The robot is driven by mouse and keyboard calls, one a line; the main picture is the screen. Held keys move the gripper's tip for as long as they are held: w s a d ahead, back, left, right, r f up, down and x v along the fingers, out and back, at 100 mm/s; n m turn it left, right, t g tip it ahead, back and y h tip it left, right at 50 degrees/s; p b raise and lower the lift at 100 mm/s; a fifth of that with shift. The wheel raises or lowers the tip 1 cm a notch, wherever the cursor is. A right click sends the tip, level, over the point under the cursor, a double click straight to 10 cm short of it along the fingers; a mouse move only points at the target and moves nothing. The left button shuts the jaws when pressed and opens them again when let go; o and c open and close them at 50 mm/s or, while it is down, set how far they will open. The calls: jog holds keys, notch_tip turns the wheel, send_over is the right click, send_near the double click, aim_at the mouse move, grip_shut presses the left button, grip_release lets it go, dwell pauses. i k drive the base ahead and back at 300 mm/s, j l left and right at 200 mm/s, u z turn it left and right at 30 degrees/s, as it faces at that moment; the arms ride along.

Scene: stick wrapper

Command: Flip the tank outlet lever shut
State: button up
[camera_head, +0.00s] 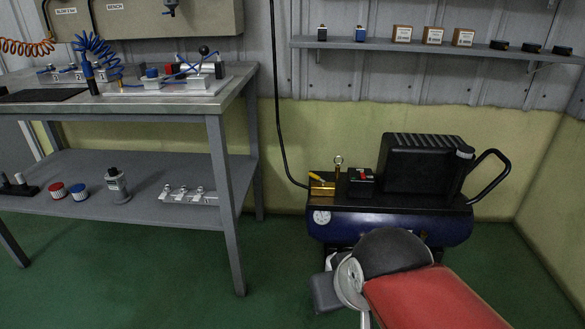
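The dark blue air tank (455,228) of a compressor stands on the floor by the back wall, right of centre. A brass outlet valve (325,188) sits at its top left end, where a black hose comes down. A small yellow lever (315,177) shows on the valve, slightly tilted; its exact angle to the outlet is too small to tell. My red arm comes in from the bottom right, with its dark rounded joint in front of the tank's lower part. My gripper's fingers cannot be made out, and nothing of mine touches the lever.
A brass ring fitting (338,162), a black switch box (361,181) and a black motor cover (421,163) stand on the tank. A gauge (322,217) is on its front. A grey workbench (225,110) stands left, with green floor between. A wall shelf (400,46) hangs above.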

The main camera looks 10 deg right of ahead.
aim_at(310, 174)
jog(key=i+j+z, duration=0.2)
jog(key=i, duration=0.25)
jog(key=i+z, duration=0.2)
jog(key=i, duration=0.3)
jog(key=i+j+z, duration=0.2)
jog(key=i+j, duration=0.1)
jog(key=i, duration=0.1)
